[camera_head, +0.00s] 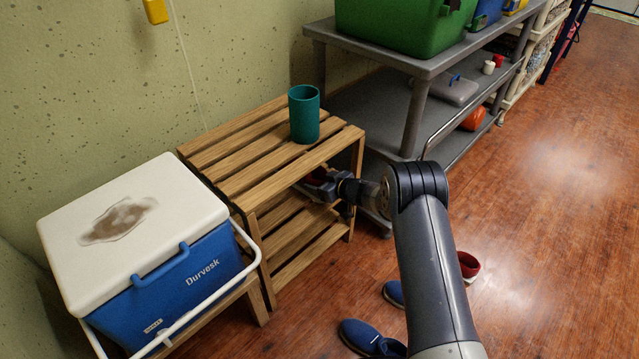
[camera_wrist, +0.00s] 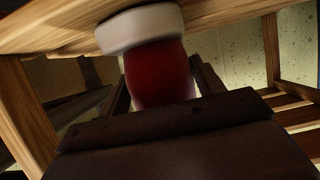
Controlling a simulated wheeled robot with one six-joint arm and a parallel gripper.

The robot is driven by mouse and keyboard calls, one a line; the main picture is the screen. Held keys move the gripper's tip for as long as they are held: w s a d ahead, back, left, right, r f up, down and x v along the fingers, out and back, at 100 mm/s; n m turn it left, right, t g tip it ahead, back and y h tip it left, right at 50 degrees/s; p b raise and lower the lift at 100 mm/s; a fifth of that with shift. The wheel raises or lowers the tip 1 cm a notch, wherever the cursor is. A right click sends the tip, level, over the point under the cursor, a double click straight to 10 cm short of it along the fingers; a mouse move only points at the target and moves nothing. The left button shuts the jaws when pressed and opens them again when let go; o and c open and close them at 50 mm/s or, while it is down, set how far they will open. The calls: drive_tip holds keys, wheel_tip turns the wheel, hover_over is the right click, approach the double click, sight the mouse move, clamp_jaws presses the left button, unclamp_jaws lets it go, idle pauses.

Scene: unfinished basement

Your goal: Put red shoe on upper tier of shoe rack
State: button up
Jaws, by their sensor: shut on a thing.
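The wooden shoe rack (camera_head: 245,150) stands against the wall, with a slatted top and slatted tiers below. My gripper (camera_head: 322,181) reaches in from the right, under the top boards and above the slats below. In the wrist view my gripper (camera_wrist: 164,90) is shut on the red shoe (camera_wrist: 160,75), which has a white sole band showing uppermost, close to the wood above. In the head view only a small dark red bit of the shoe (camera_head: 317,178) shows; the top boards and my gripper hide the rest. I cannot tell whether it touches the slats.
A teal cup (camera_head: 304,114) stands on the rack's top. A blue and white cooler (camera_head: 150,255) is at left. A grey shelf cart (camera_head: 430,65) stands behind right. Blue shoes (camera_head: 362,336) and a red item (camera_head: 468,264), partly hidden by my arm, are on the floor.

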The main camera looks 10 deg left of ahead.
drive_tip(key=shift+f, duration=0.2)
drive_tip(key=o, duration=1.3)
drive_tip(key=shift+c, duration=0.2)
drive_tip(key=shift+r, duration=0.3)
drive_tip(key=p+v, duration=0.3)
drive_tip(key=v, duration=0.9)
drive_tip(key=shift+p, duration=0.4)
